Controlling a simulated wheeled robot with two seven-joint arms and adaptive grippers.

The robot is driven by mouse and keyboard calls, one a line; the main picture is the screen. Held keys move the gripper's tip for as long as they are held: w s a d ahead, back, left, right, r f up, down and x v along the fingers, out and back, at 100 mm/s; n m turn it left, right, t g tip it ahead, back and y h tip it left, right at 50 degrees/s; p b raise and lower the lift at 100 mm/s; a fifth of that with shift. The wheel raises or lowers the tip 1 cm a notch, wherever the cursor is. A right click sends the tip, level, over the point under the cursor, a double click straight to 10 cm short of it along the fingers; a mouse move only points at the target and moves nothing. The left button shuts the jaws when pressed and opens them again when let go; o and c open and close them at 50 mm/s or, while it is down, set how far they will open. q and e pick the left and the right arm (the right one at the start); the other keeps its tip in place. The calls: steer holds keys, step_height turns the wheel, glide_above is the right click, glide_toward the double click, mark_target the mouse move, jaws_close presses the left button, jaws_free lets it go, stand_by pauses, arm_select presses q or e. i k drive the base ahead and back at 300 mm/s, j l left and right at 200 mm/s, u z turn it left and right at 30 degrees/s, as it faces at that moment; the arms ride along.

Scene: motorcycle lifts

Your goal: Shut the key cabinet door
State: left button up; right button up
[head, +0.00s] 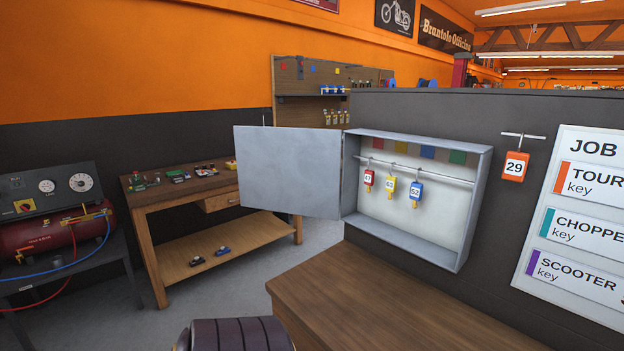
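The key cabinet (478,210) is a grey metal box on the dark partition wall in the head view. Its door (288,170) stands wide open, swung out to the left of the box. Inside, a red tag 47 (368,178), a yellow tag (389,188) and a blue tag 52 (415,191) hang with keys from a rail. Colored squares mark the back panel above them. Neither of my grippers shows in this view.
A wooden counter (385,300) lies below the cabinet. An orange tag 29 (514,166) hangs on a wall hook to the right, beside a job board (585,225). A wooden workbench (185,190) and a red compressor (50,235) stand at left.

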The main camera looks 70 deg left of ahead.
mark_target(295, 170)
steer(key=k+j, duration=0.4)
steer(key=j, duration=0.15)
steer(key=k+j+z, duration=0.1)
steer(key=j, duration=0.25)
steer(key=k+j+z, duration=0.25)
steer(key=k+j, duration=0.15)
steer(key=j, duration=0.2)
steer(key=k+j+z, duration=0.15)
steer(key=j, duration=0.35)
steer(key=k+j+z, duration=0.15)
steer(key=j, duration=0.35)
steer(key=k+j+z, duration=0.15)
steer(key=k+j, duration=0.2)
steer(key=j, duration=0.15)
steer(key=k+j+z, duration=0.3)
steer(key=j, duration=0.3)
steer(key=k+j+z, duration=0.1)
steer(key=j, duration=0.3)
steer(key=k+j+z, duration=0.15)
steer(key=j, duration=0.2)
steer(key=k+j+z, duration=0.1)
steer(key=j, duration=0.3)
steer(key=k+j+z, duration=0.1)
steer(key=j+z, duration=0.25)
steer(key=j, duration=0.9)
steer(key=i+j, duration=0.1)
steer(key=j, duration=0.95)
